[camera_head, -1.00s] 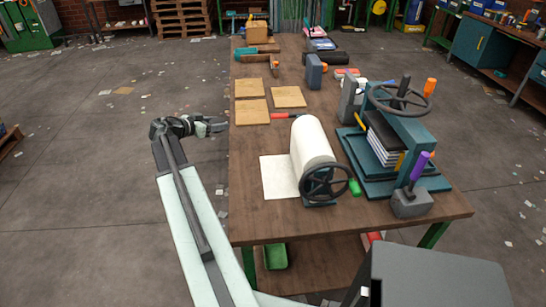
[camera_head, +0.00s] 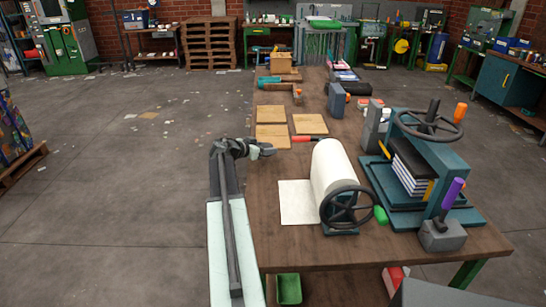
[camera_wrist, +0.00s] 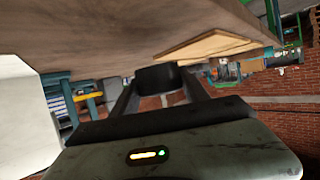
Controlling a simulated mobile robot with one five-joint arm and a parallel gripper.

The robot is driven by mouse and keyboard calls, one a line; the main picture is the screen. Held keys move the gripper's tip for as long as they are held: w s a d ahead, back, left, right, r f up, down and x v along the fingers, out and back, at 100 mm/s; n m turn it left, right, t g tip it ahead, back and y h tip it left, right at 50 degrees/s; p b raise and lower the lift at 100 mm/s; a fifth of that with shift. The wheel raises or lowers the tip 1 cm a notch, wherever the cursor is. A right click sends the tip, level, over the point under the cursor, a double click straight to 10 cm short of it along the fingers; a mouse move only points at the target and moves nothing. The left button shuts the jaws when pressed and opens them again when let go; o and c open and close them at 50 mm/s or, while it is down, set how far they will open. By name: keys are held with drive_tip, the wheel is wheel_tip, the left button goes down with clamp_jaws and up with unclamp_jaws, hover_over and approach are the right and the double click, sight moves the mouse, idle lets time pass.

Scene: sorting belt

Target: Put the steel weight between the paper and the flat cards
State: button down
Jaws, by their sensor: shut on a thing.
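My gripper (camera_head: 268,149) is at the table's left edge in the head view, between the flat cards and the paper. In the wrist view its fingers (camera_wrist: 158,95) are shut on a dark, blunt block (camera_wrist: 157,78); I cannot tell for sure that this is the steel weight. In the head view the block is too small to make out. The flat cards (camera_head: 310,124) are tan squares lying just beyond my gripper. The paper (camera_head: 297,203) is a white sheet lying nearer, beside a white roll with a black handwheel.
A red-handled tool (camera_head: 306,139) lies right of my gripper. The white roll (camera_head: 330,165) and a teal press (camera_head: 437,155) stand to the right. A grey block with a purple handle (camera_head: 442,237) is near the front. Bare wood (camera_head: 265,185) shows left of the sheet.

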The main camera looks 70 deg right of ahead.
sight(271, 159)
drive_tip(key=shift+s+d, duration=0.55)
drive_tip(key=shift+d, duration=0.35)
drive_tip(key=f+b, duration=0.4)
drive_tip(key=shift+s+d, duration=0.2)
drive_tip(key=shift+d, duration=0.1)
drive_tip(key=shift+r, duration=0.15)
drive_tip(key=c, duration=1)
unclamp_jaws()
drive_tip(key=shift+f, duration=0.2)
drive_tip(key=o, duration=0.4)
drive_tip(key=shift+o, duration=0.2)
